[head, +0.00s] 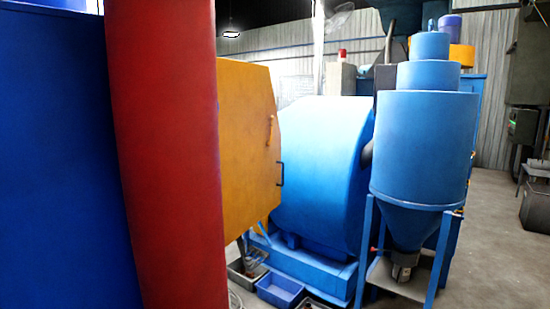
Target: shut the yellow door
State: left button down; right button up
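The yellow door (246,150) shows in the head view, left of the middle, as an orange-yellow panel with cut corners. A small dark handle (281,174) sits on its right edge, with a yellow latch piece above it. The door stands in front of the left side of the blue drum machine (322,170). Its left part is hidden behind a red column. Whether it is ajar or how far cannot be told from this one view. Neither of my grippers is in view.
A red column (170,150) and a blue panel (60,150) block the left side, very near. A blue cyclone hopper (424,145) on legs stands right of the drum. Blue bins (280,290) lie on the floor below. Bare floor (490,240) is at the right.

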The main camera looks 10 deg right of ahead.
aim_at(251, 170)
jog(key=i+l+z, duration=0.1)
jog(key=i+l, duration=0.2)
jog(key=i+l+z, duration=0.1)
jog(key=i+l, duration=0.2)
jog(key=i, duration=0.2)
